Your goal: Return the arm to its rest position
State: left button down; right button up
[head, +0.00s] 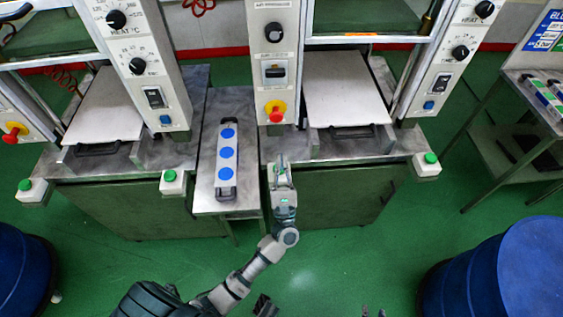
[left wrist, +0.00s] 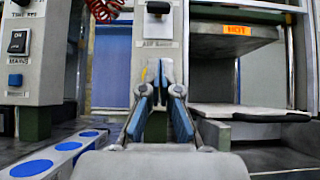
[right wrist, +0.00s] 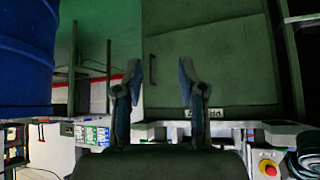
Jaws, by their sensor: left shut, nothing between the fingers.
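My left gripper (head: 281,160) reaches up the middle of the picture to the front edge of the right-hand press, just below the red knob. It is shut and empty; in the left wrist view its fingertips (left wrist: 160,75) meet in front of the press column. It covers part of the front edge there. My right gripper (right wrist: 160,75) is open and empty in the right wrist view, with a green cabinet door behind it. In the head view only its tips (head: 374,313) show at the bottom edge.
A long mould with blue discs (head: 226,158) lies on the middle table (head: 238,108). Green buttons (head: 173,176) (head: 430,158) sit on the press fronts. A red knob (head: 276,112) is on the centre column. Blue barrels (head: 22,268) (head: 535,270) stand at both lower sides. Green floor is clear between.

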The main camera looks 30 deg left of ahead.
dwell(0.3)
